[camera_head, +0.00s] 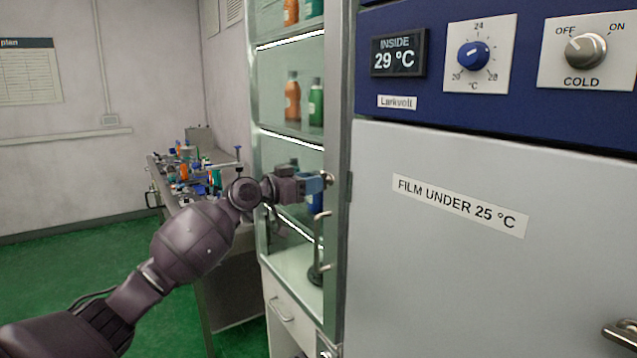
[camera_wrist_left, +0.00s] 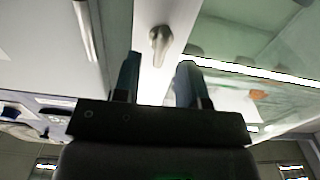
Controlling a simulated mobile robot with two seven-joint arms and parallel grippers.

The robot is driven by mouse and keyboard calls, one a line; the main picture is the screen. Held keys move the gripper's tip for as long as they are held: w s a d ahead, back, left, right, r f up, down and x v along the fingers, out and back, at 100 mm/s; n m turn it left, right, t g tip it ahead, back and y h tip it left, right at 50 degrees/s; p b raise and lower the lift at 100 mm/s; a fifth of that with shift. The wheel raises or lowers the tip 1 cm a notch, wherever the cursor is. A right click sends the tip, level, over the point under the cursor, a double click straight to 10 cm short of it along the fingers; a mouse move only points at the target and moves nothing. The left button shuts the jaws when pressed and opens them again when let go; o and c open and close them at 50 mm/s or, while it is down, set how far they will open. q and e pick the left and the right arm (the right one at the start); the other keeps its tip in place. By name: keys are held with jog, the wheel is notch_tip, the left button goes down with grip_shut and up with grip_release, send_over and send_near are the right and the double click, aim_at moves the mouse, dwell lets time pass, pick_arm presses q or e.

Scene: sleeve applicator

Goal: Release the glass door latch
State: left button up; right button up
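The glass door (camera_head: 290,150) belongs to a tall cabinet in the middle of the head view and looks closed. Its latch is a small silver turn piece (camera_head: 329,179) on the pale door frame. In the left wrist view the latch (camera_wrist_left: 160,42) stands just ahead of the fingertips, about in line with the gap between them. My left gripper (camera_head: 317,184) is at the frame at latch height, with its blue fingers pointing at it. In the wrist view the gripper (camera_wrist_left: 158,68) is open with nothing between its fingers. My right gripper is not in view.
A grey cold cabinet (camera_head: 440,260) labelled for film stands close on the right, with a blue control panel (camera_head: 500,110) above. Orange and green bottles stand on shelves behind the glass. A cluttered bench (camera_head: 225,262) is at the left. The green floor is open further left.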

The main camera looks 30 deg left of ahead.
pick_arm(q)
jog(key=v, duration=0.7)
jog(key=shift+s+a+b, duration=0.15)
jog(key=shift+s+b, duration=0.15)
jog(key=shift+b, duration=0.1)
